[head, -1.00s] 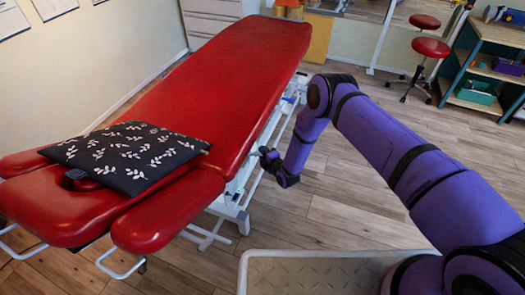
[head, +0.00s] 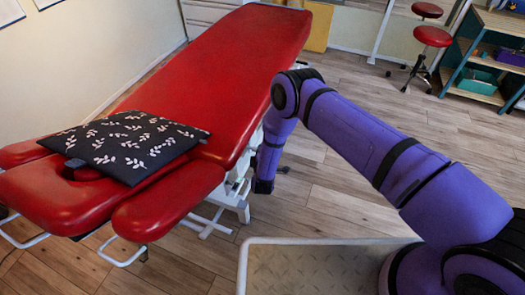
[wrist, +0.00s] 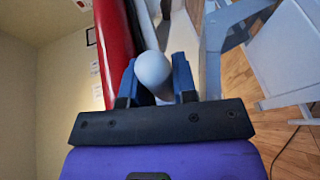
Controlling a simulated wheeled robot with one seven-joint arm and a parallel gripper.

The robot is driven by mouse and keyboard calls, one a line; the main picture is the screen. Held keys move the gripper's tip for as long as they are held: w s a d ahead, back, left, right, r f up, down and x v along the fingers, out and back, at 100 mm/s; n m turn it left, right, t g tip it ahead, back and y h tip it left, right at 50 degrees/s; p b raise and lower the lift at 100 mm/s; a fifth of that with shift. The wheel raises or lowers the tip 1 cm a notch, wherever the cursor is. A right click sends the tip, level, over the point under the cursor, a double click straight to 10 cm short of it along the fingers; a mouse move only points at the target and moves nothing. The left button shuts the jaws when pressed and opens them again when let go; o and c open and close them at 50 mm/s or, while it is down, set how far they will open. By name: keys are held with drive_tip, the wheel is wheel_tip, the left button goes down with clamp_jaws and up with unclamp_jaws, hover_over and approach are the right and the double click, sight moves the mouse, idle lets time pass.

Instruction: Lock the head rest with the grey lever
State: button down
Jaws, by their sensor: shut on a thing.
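In the wrist view my gripper (wrist: 155,82) has its two blue fingers shut on the round pale-grey knob of the grey lever (wrist: 153,68). The lever's shaft is mostly hidden behind the knob. The red edge of the couch runs up just left of the fingers. In the head view my forearm hangs down beside the couch's right side, and the fingers and lever are hidden there. The red head rest (head: 70,202) is at the near left end of the couch (head: 228,75), partly under a black leaf-patterned pillow (head: 135,145).
Red arm pads (head: 165,203) flank the head rest. The couch's white frame (head: 232,200) stands close to my arm. The wooden floor to the right is mostly clear. A red stool (head: 430,38) and a shelf (head: 480,80) stand at the back right.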

idle(0.3)
drive_tip(key=c, duration=0.9)
unclamp_jaws()
drive_tip(key=s+r, duration=0.2)
drive_tip(key=s, duration=0.8)
drive_tip(key=shift+s+d, duration=0.15)
drive_tip(key=shift+s, duration=0.2)
